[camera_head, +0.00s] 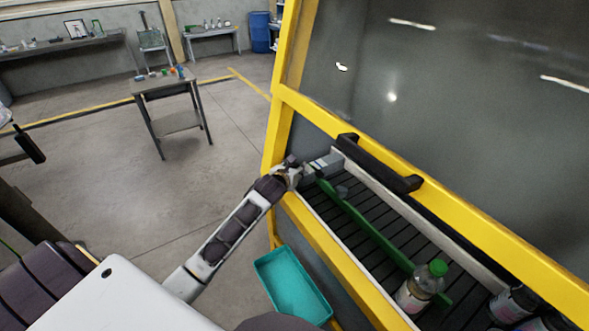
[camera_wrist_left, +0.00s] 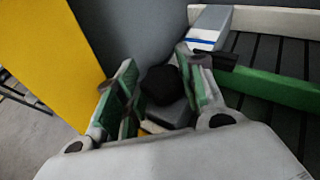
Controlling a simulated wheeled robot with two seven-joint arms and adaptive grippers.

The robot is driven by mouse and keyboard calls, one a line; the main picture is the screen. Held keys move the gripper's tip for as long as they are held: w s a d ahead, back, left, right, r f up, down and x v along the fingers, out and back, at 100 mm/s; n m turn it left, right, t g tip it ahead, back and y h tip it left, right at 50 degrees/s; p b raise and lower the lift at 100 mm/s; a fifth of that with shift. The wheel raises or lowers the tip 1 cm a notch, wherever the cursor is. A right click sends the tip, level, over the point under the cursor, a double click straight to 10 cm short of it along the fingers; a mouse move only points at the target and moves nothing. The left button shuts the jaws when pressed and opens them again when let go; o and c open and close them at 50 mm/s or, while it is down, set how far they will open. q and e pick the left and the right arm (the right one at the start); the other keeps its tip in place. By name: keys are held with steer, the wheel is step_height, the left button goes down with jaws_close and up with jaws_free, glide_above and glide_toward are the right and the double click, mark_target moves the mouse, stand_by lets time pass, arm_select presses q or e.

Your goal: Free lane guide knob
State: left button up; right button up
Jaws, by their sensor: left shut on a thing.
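The green lane guide (camera_head: 365,222) runs along the dark slatted conveyor (camera_head: 395,225) inside the yellow-framed machine. It also shows at the right of the left wrist view (camera_wrist_left: 270,88). My left gripper (camera_head: 295,174) is at the conveyor's far left end, beside the grey block (camera_head: 326,162) there. In the left wrist view a black knob (camera_wrist_left: 160,84) sits between the two green-padded fingers, and my left gripper is shut on it. The fingers partly hide the knob and its mount. My right gripper is not in view.
A bottle with a green cap (camera_head: 423,287) stands on the conveyor near the guide's near end. A raised cover with a black handle (camera_head: 380,164) is above the conveyor. A teal bin (camera_head: 291,284) is below the yellow frame (camera_head: 335,258). Open floor lies left.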

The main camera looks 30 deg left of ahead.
arm_select(q)
steer(key=shift+d+n+g+y, duration=0.15)
steer(key=shift+n+g+y, duration=0.25)
steer(key=shift+n+y, duration=1.1)
steer(key=shift+w+d+n+g+y, duration=0.1)
steer(key=shift+n+g+y, duration=0.5)
steer(key=shift+n+y, duration=0.4)
steer(key=shift+w+d+n+g+y, duration=0.1)
steer(key=shift+n+g+y, duration=0.5)
steer(key=shift+n+y, duration=0.4)
steer(key=shift+w+d+n+g+y, duration=0.15)
steer(key=shift+n+g+y, duration=1.95)
steer(key=shift+n+g, duration=0.9)
steer(key=shift+w+n+g+y, duration=0.15)
steer(key=shift+n+g+y, duration=0.15)
steer(key=shift+n+g, duration=1.45)
steer(key=shift+g+b, duration=0.25)
steer(key=shift+b, duration=0.05)
steer(key=shift+w+f+n+g+h+b, duration=0.1)
steer(key=shift+n+g+h+b, duration=0.3)
steer(key=shift+n+g+b, duration=1.2)
steer(key=o, duration=0.7)
steer(key=shift+n+g+p, duration=0.45)
steer(key=shift+g+p, duration=0.2)
steer(key=shift+g, duration=0.15)
steer(key=shift+o, duration=0.2)
steer(key=shift+w+r, duration=0.15)
steer(key=shift+r, duration=0.1)
